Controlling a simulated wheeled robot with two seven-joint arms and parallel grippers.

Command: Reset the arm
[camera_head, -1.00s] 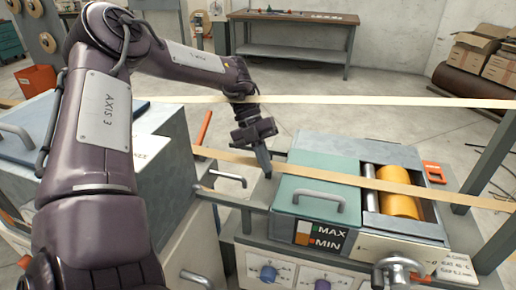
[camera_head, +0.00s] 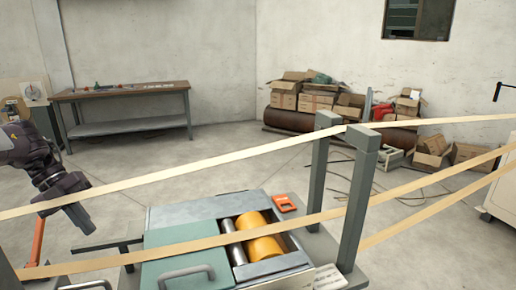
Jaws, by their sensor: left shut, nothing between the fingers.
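My left arm comes in at the left edge of the head view. My left gripper (camera_head: 86,225) points down and is shut with nothing in it. It is beside the pale strip that crosses the view and left of the machine's green lid (camera_head: 183,252). Only the last part of the arm shows; the rest is out of frame. My right gripper is not in view.
The machine has a yellow roller (camera_head: 260,236) and grey posts (camera_head: 358,195). A pale upper strip (camera_head: 220,160) and a tan lower strip (camera_head: 400,209) span the view. A workbench (camera_head: 125,93) and cardboard boxes (camera_head: 318,97) stand behind.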

